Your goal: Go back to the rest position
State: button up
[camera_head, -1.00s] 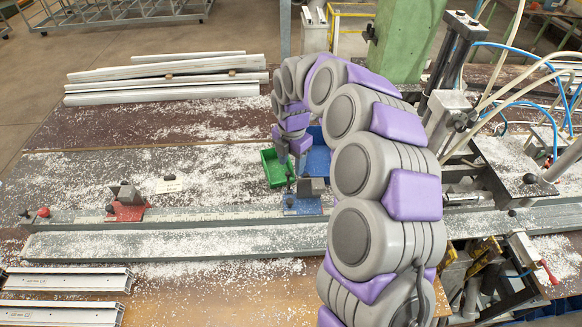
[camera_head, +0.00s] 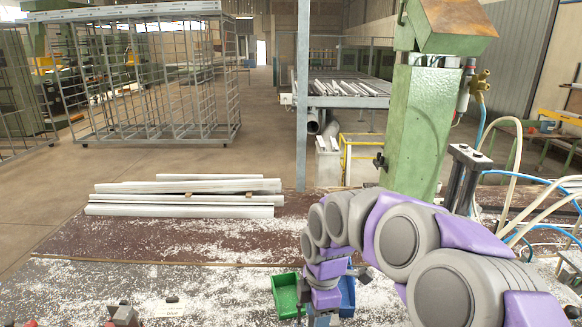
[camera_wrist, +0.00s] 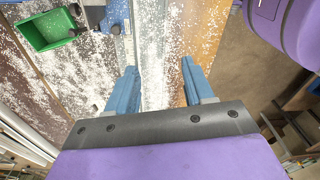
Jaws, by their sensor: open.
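My gripper (camera_wrist: 158,92) shows in the wrist view as two blue fingers set well apart, open and with nothing between them. It points down over the chip-strewn bench and its grey rail (camera_wrist: 152,50). In the head view my grey and purple arm arches over the right side of the bench, and its end hangs near the green bin; the fingers cannot be made out there.
A green bin (camera_head: 286,296) and a blue bin (camera_head: 347,296) stand by my arm's end; the green bin also shows in the wrist view (camera_wrist: 48,28). White profiles (camera_head: 180,198) lie at the back left. A green machine column (camera_head: 418,130) and hoses stand at right.

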jog(key=s+d+f+m+b, duration=0.1)
jog(key=s+d+m, duration=0.2)
jog(key=s+m, duration=0.4)
jog(key=s+d+f+m+g+b, duration=0.1)
jog(key=s+m, duration=0.5)
jog(key=s, duration=0.6)
jog(key=s+d+f+m+b, duration=0.2)
jog(key=s+d+m, duration=0.3)
jog(key=s, duration=0.5)
jog(key=m, duration=0.2)
jog(key=shift+s+d+m+h, duration=0.25)
jog(key=shift+m+h, duration=0.05)
jog(key=shift+a+f, duration=0.1)
jog(key=shift+a, duration=0.25)
jog(key=shift+d, duration=0.2)
jog(key=shift+a, duration=0.1)
